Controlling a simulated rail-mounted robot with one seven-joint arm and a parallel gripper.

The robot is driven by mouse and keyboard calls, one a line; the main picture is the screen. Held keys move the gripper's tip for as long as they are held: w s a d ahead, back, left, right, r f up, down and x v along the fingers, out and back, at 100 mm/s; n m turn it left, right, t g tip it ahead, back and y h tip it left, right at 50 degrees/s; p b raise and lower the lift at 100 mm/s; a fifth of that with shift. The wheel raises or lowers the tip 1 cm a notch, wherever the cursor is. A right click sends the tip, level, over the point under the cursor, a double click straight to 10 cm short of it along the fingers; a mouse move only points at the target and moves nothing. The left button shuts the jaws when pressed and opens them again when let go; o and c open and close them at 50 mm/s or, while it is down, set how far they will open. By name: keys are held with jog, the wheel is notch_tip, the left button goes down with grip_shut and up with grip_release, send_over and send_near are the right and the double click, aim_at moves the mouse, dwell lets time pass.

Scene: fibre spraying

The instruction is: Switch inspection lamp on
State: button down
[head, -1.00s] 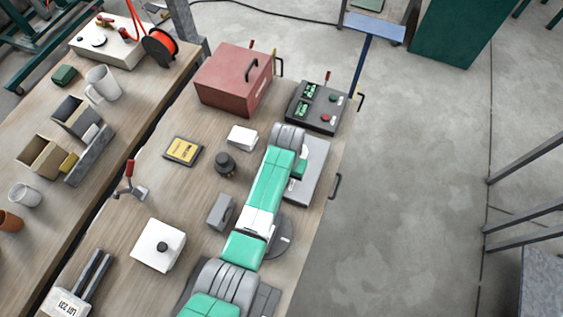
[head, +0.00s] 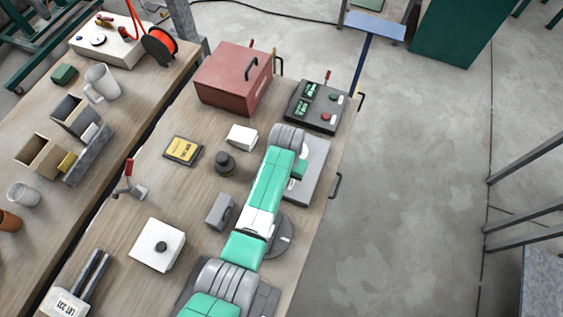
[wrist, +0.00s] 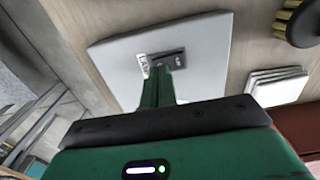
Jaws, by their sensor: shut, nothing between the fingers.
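A flat grey panel (head: 317,160) lies near the table's right edge, partly hidden under my arm in the head view. In the wrist view the panel (wrist: 210,45) fills the middle and carries a small switch (wrist: 162,60) with a light plate and a dark plate. My gripper (wrist: 158,68) is shut and empty, its green fingers reaching to the switch. The fingertips overlap the switch's lower edge; I cannot tell whether they press it. My arm hides the switch in the head view. I cannot tell whether any lamp is lit.
A dark control box (head: 322,120) with green displays and a red button stands beyond the panel. A red toolbox (head: 225,80), a white stack (head: 241,138) and a round dark brush (head: 224,164) stand left of my arm. Open floor (head: 420,190) lies to the right.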

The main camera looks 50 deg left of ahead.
jog(key=shift+f+b, duration=0.35)
jog(key=shift+f, duration=0.2)
notch_tip(320, 180, up, 7)
jog(key=p, duration=0.7)
jog(key=shift+r, duration=0.15)
dwell(0.4)
